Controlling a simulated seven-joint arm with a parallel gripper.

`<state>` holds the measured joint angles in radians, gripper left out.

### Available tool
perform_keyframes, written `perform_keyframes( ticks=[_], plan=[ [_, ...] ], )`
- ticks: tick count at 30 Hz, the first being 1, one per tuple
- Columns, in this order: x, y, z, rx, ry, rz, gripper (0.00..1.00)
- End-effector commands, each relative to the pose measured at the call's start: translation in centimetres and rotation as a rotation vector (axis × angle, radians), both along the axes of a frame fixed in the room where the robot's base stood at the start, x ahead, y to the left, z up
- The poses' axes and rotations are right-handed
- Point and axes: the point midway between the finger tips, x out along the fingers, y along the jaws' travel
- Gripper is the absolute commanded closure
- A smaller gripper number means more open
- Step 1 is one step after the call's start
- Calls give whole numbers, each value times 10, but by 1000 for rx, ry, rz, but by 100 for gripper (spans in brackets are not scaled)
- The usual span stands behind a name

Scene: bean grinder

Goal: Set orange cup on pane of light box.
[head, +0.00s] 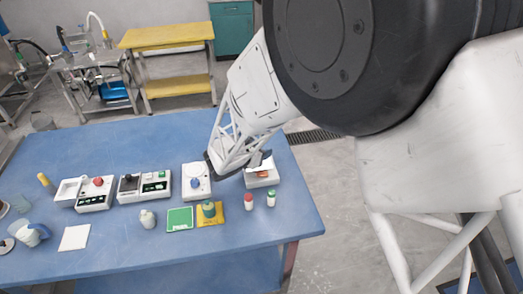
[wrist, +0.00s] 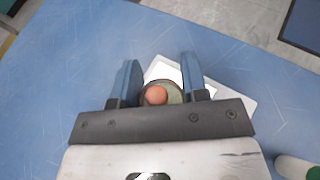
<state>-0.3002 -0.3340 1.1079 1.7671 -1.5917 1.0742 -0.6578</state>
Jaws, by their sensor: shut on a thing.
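My gripper (head: 258,163) is low over the right part of the blue table, and in the wrist view (wrist: 160,84) its two blue fingers stand either side of a small round thing. This is the orange cup (wrist: 156,96), seen from above as an orange round with a dull greenish rim, held between the fingers. The light box (wrist: 164,70) is a white box with a paler top, under and beyond the cup. In the head view the light box (head: 262,183) shows below the gripper, with a bit of orange (head: 264,174) at its top. I cannot tell whether the cup touches the pane.
A white device with a blue knob (head: 196,184) stands left of the light box. A red-capped bottle (head: 248,202) and a green-capped bottle (head: 271,199) stand in front. A green thing stands on a yellow mat (head: 218,220). The table's right edge is near.

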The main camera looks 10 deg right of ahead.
Motion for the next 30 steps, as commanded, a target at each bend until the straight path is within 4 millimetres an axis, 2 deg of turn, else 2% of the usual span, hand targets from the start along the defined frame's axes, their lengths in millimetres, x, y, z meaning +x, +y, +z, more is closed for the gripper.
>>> perform_keyframes(
  ticks=[8,9,13,30],
  plan=[
    [0,0,-3,-1,1,0,84],
    [0,0,-3,-1,1,0,53],
    [0,0,-3,-1,1,0,34],
    [-3,5,2,-1,1,0,34]
  ],
)
